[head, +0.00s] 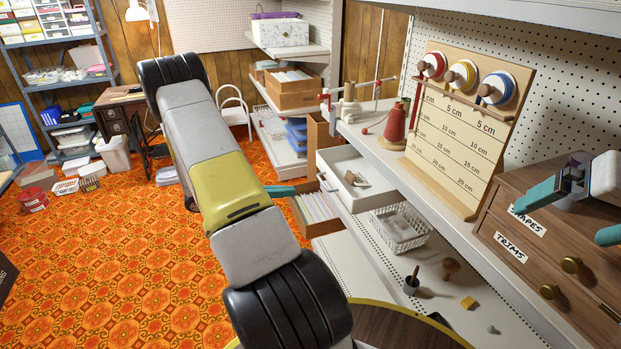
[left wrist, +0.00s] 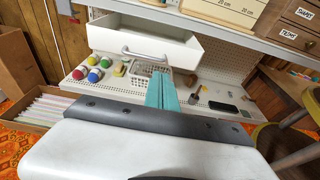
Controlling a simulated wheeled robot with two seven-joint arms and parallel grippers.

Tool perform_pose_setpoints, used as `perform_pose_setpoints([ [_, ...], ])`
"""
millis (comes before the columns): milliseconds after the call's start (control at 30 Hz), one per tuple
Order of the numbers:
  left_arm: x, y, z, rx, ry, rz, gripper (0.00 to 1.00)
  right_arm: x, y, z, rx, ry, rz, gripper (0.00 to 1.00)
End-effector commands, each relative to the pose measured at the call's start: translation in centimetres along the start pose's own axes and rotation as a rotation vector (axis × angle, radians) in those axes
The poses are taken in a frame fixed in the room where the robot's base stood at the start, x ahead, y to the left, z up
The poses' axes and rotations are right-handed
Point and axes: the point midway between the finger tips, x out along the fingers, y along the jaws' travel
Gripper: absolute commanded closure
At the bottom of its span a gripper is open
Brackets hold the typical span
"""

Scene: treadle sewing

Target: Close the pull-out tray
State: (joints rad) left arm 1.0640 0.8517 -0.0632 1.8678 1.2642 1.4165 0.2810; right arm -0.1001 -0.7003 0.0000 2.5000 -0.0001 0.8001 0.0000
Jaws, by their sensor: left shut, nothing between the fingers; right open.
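The white pull-out tray (head: 337,160) hangs under the shelf and stands out from it, open at the top, with a small item inside. The left wrist view shows its front (left wrist: 145,42) with a grey bar handle (left wrist: 138,52). My left gripper (head: 292,190) is shut and empty, in front of the tray to its left in the head view. In the left wrist view its teal fingers (left wrist: 161,80) point towards the tray front, with their tips just below the handle; contact cannot be told. My right gripper (head: 560,222) is open and empty by the wooden drawer cabinet.
The wooden cabinet (head: 548,245) has labelled drawers and round knobs. A wire basket (head: 400,228) and small items stand on the lower shelf (head: 345,262). A box of files (head: 316,212) is near my left gripper. A spool rack (head: 455,130) stands on the shelf above.

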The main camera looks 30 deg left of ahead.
Motion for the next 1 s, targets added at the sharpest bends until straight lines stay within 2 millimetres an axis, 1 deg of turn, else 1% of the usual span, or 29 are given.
perform_pose_setpoints([
  [33, 1.3, -0.1, 0.0, -0.001, -0.001, -0.004, 1.0, 0.0, 0.0, 0.0, 0.0, 0.0, 0.0, 0.0],
  [200, 5.0, -0.1, 0.1, 0.0, -0.001, -0.005, 1.0, 0.0, 0.0, 0.0, 0.0, 0.0, 0.0, 0.0],
  [300, 6.8, -0.1, 0.0, 0.0, 0.0, -0.004, 1.0, 0.0, 0.0, 0.0, 0.0, 0.0, 0.0, 0.0],
  [433, 8.7, -0.1, 0.0, 0.001, 0.001, -0.003, 1.0, 0.0, 0.0, 0.0, 0.0, 0.0, 0.0, 0.0],
  [500, 9.3, -0.1, 0.0, 0.001, 0.001, -0.003, 1.0, 0.0, 0.0, 0.0, 0.0, 0.0, 0.0, 0.0],
  [633, 9.9, -0.1, 0.0, 0.001, 0.002, -0.001, 1.0, 0.0, 0.0, 0.0, 0.0, 0.0, 0.0, 0.0],
  [1000, 10.1, -0.1, 0.0, 0.001, 0.002, -0.001, 1.0, 0.0, 0.0, 0.0, 0.0, 0.0, 0.0, 0.0],
])
